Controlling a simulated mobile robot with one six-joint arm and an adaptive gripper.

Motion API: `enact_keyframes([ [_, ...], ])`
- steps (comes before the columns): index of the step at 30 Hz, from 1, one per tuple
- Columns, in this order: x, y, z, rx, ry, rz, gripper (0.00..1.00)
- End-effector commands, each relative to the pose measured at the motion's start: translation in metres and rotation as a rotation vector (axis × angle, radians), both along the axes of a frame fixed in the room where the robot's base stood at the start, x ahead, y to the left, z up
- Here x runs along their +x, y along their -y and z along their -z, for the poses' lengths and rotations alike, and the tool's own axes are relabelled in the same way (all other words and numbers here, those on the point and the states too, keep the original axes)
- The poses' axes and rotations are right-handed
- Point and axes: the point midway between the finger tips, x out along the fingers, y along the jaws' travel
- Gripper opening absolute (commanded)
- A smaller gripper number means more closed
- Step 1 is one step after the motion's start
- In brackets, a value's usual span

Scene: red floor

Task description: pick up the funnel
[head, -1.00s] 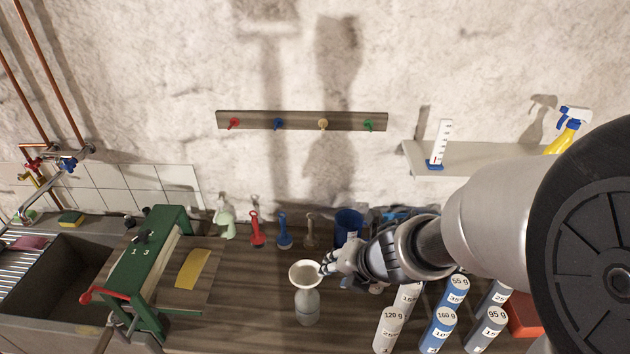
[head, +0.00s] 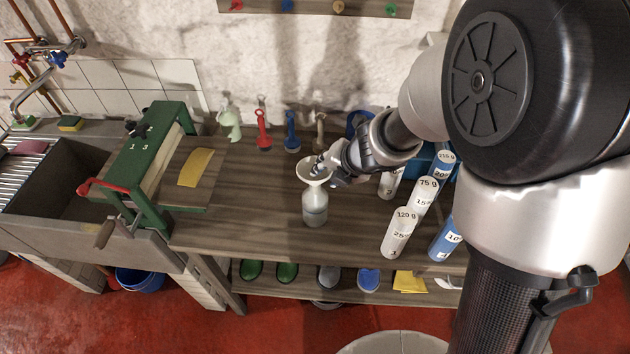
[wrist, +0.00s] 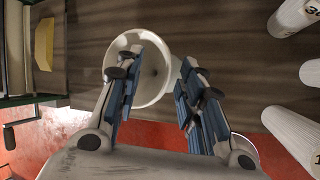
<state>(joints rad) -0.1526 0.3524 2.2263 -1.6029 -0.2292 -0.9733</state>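The white funnel (head: 308,177) sits upright in the mouth of a translucent bottle (head: 315,208) on the wooden workbench. My gripper (head: 328,173) is at the funnel's right rim, with one finger over the bowl. In the wrist view the funnel (wrist: 150,88) shows its round rim and pale bowl. My gripper (wrist: 161,62) is open there, with a gap between the fingers. The left finger overlaps the bowl and the right finger is just outside the rim. I cannot tell whether either finger touches it.
Several labelled cylinders (head: 400,232) stand right of the bottle. A green press (head: 150,160) and a yellow sheet (head: 196,167) are on the left, beside a sink (head: 55,180). Small coloured tools (head: 263,135) stand along the wall. The bench between press and bottle is clear.

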Motion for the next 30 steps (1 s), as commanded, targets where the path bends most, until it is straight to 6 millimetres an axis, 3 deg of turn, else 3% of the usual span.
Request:
enact_keyframes([
  [2, 0.0046, -0.0036, 0.0111, 0.0, -0.001, -0.001, 0.36],
  [9, 0.0062, -0.0045, 0.0098, 0.001, 0.001, 0.0, 0.36],
  [25, 0.0059, -0.0042, 0.0098, 0.0, 0.0, 0.0, 0.0],
  [30, 0.006, -0.0043, 0.0097, 0.001, 0.001, 0.0, 0.0],
])
